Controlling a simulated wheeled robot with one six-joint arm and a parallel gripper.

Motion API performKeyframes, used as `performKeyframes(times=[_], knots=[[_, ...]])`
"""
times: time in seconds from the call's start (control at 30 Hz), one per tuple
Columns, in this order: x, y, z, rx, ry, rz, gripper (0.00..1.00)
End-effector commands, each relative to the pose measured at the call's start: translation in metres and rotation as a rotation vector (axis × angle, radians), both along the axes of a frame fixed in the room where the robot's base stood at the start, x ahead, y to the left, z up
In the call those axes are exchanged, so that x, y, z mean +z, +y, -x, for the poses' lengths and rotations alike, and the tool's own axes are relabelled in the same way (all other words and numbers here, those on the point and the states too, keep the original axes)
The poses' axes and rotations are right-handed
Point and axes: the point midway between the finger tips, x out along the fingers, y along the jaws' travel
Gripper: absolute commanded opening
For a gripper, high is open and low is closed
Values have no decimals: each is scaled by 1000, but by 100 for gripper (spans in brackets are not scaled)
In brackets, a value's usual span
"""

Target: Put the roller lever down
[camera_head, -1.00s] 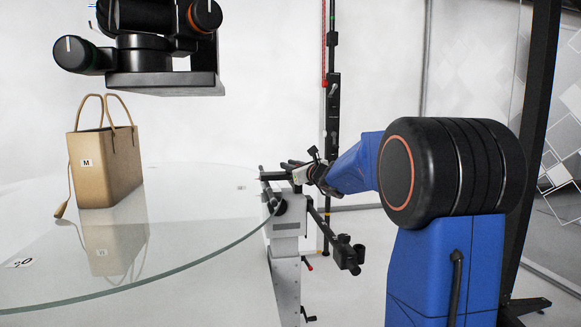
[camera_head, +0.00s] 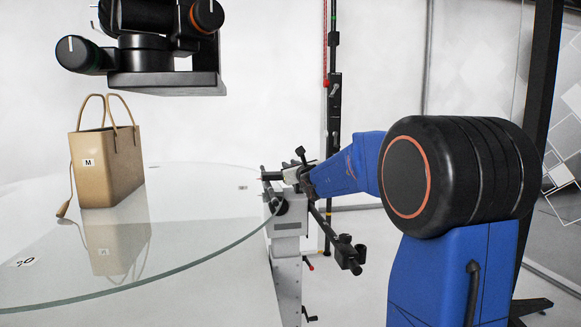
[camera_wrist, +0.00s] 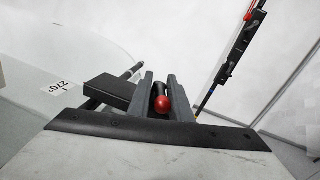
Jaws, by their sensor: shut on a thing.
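The roller lever shows in the wrist view as a dark rod with a red ball (camera_wrist: 162,104) at its near end. It lies between the two dark grey fingers of my gripper (camera_wrist: 160,84), which are shut on it. In the head view my gripper (camera_head: 296,172) is at the roller mechanism (camera_head: 288,210) on the right edge of the glass turntable (camera_head: 190,245). The lever itself is too small there and partly hidden by the gripper and mechanism, so I cannot tell its angle.
A tan handbag (camera_head: 112,170) marked M stands on the glass at the left. A black camera unit (camera_head: 150,45) hangs above it. A dark vertical stand (camera_head: 333,100) rises behind the mechanism. A black post (camera_head: 540,120) stands at the right.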

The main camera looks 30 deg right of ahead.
Motion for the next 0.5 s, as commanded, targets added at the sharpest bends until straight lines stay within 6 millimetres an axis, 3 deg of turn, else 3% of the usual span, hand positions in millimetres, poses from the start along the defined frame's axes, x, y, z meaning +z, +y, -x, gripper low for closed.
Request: performKeyframes(times=[0.4,0.43,0.5], knots=[[3,-1,0,-3,-5,1,0],[3,-1,0,-3,-5,1,21],[2,0,0,-3,-5,1,29]])
